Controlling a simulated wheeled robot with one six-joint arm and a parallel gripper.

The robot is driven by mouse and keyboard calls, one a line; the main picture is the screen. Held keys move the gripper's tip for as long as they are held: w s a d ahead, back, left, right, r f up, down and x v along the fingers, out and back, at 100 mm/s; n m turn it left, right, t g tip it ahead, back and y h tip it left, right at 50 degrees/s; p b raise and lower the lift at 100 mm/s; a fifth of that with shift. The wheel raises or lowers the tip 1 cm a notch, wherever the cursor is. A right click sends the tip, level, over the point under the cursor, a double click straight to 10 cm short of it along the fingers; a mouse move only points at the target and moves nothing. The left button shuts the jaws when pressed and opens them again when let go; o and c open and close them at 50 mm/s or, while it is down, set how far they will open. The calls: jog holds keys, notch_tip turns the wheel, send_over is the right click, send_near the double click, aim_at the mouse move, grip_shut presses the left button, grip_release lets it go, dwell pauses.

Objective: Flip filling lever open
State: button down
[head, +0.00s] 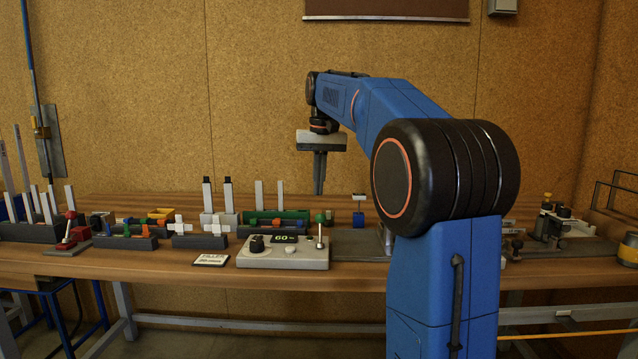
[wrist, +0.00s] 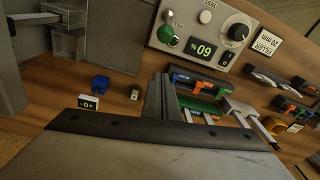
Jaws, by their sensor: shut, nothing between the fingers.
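The filler box (head: 284,252) is a light grey console on the bench, with a dark knob, a white button and a display reading 60. A lever (head: 320,232) with a green ball top stands near its right end, roughly upright. In the wrist view the lever's green ball (wrist: 168,42) shows beyond my fingers, and the box face (wrist: 190,63) fills the upper middle. My gripper (head: 319,188) hangs pointing down above and behind the box, clear of the lever. Its fingers also show in the wrist view (wrist: 160,92), shut together and empty.
A FILLER label (head: 211,260) lies left of the box. Racks with coloured clips and upright posts (head: 220,222) stand behind and left. A red-topped lever (head: 71,228) is farther left. A small blue block (head: 358,220) sits right of the gripper. A dark plate (head: 360,243) lies right of the box.

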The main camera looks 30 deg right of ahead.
aim_at(319, 215)
jog(key=shift+s+a+f, duration=0.25)
jog(key=shift+s+f, duration=0.25)
jog(key=shift+f, duration=0.45)
jog(key=shift+s+a+f, duration=0.25)
jog(key=shift+s+f, duration=0.2)
jog(key=shift+f, duration=0.55)
jog(key=shift+s+a+f, duration=0.25)
jog(key=shift+s+f, duration=0.25)
jog(key=shift+f, duration=0.45)
jog(key=shift+s+a+r+t+h, duration=0.35)
jog(key=shift+s+a+t+h, duration=0.15)
jog(key=shift+s+t, duration=0.25)
jog(key=shift+s+a+r+t+h, duration=0.35)
jog(key=shift+s+a+t+h, duration=0.1)
jog(key=shift+s+t, duration=0.25)
jog(key=shift+s+a+r+t+h, duration=0.15)
jog(key=shift+s+a+t+h, duration=0.6)
jog(key=shift+t, duration=0.3)
jog(key=shift+s+a+t+h, duration=0.2)
jog(key=shift+s+t, duration=0.15)
jog(key=shift+s, duration=0.1)
jog(key=shift+s+a+t+h, duration=0.15)
jog(key=shift+s+t+h, duration=0.05)
jog(key=shift+s+t, duration=0.2)
